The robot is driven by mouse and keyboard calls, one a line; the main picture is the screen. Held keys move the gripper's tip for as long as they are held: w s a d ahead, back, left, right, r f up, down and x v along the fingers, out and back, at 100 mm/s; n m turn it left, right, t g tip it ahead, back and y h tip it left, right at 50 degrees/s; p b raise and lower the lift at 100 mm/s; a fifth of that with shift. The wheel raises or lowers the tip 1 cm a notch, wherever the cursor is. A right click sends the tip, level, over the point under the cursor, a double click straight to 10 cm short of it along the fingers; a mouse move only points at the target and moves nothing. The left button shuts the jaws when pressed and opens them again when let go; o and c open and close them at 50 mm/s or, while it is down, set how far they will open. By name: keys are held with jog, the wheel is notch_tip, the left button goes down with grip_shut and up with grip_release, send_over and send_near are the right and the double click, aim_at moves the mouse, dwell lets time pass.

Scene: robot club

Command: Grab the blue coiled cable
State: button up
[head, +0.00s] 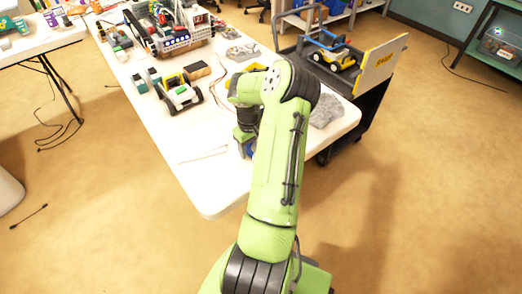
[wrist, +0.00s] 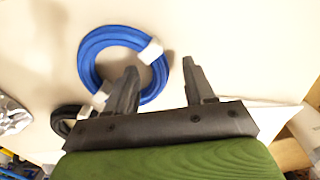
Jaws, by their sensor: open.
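The blue coiled cable (wrist: 92,48) lies on the white table in the wrist view, a ring with a white wrap at its upper right and another pale wrap lower left. My gripper (wrist: 160,80) is open and empty. Its left finger overlaps the lower part of the ring in the picture, and its right finger is just outside the ring's right side. I cannot tell the height of the fingers above the cable. In the head view a bit of blue (head: 248,150) shows under my gripper; my arm hides most of that spot.
The white table (head: 215,190) holds a small wheeled robot (head: 182,96), a larger robot (head: 165,30) and a grey cloth (head: 326,110). A black coiled cable (wrist: 62,122) lies left of my gripper in the wrist view. A cart (head: 360,105) stands right of the table. The near table corner is mostly clear.

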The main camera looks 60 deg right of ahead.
jog(key=shift+f, duration=0.65)
jog(key=shift+r, duration=0.1)
grip_shut()
